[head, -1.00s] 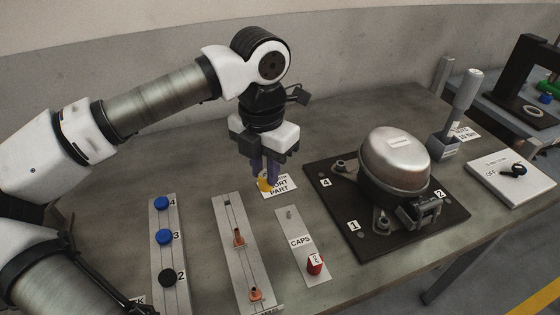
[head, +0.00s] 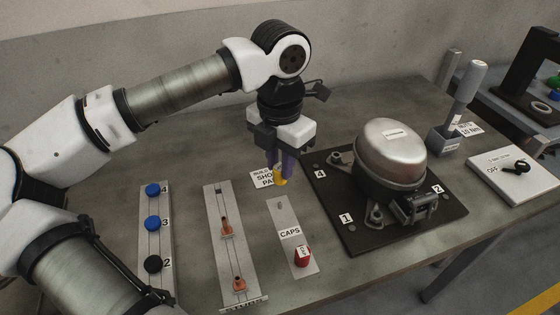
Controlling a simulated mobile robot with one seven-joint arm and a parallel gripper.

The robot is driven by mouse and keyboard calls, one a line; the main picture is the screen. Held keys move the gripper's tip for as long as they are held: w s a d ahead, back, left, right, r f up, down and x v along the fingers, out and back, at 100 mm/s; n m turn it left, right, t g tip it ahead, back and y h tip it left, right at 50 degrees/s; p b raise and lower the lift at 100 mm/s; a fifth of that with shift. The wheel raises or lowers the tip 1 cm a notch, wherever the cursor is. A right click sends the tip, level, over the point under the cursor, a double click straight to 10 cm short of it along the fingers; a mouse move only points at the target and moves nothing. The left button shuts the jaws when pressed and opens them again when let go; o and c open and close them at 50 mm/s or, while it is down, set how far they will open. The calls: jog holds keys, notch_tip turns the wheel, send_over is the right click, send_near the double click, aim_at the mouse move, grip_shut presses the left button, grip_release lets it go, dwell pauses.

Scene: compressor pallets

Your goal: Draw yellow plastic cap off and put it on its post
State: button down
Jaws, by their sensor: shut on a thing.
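My gripper (head: 279,174) points down over the bench with its purple fingers shut on the yellow plastic cap (head: 281,182). The yellow cap is partly hidden by the fingers. It hangs just above the upper end of the grey CAPS plate (head: 309,269), close to a small bare post (head: 280,204); the exact gap is hard to judge. A red cap (head: 302,256) sits at the lower end of the same plate.
The silver compressor (head: 389,152) stands on a dark numbered pallet (head: 349,232) to the right. Left of the CAPS plate are a strip with copper-coloured fittings (head: 227,229) and a strip with several round knobs (head: 152,223).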

jog(key=b, duration=0.5)
send_over(280, 202)
jog(key=shift+f, duration=2.95)
jog(key=shift+b, duration=0.7)
jog(key=shift+f+b, duration=1.25)
jog(key=shift+f, duration=0.05)
jog(key=c, duration=1.2)
grip_release()
jog(key=shift+o, duration=0.2)
notch_tip(280, 202, up, 14)
jog(key=shift+f, duration=0.1)
jog(key=shift+s, duration=0.1)
